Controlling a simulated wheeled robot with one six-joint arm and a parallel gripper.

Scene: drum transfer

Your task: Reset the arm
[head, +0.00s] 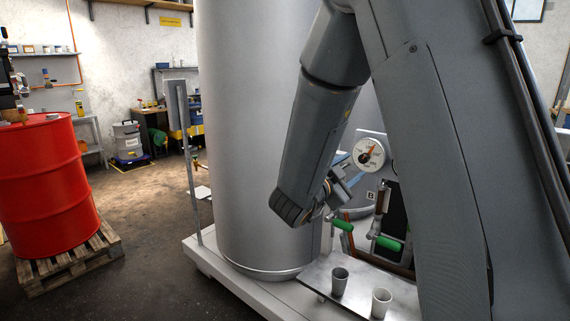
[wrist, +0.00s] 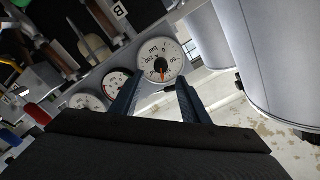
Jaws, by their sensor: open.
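My gripper (wrist: 160,98) shows in the wrist view as two dark blue fingers spread apart, with nothing between them. A round white gauge (wrist: 161,58) marked in bar lies beyond the fingertips. In the head view my arm hangs down in front of the large grey cylinder. The gripper end is partly hidden behind my wrist there, close to green-handled levers (head: 388,243). A white-faced gauge (head: 369,154) is on the panel just right of my wrist.
A red drum (head: 45,185) stands on a wooden pallet (head: 70,264) at the left. A dark cup (head: 340,281) and a white cup (head: 381,302) stand on a metal shelf below my arm. The tall grey cylinder (head: 245,130) is close behind my arm. Open floor lies between pallet and cylinder.

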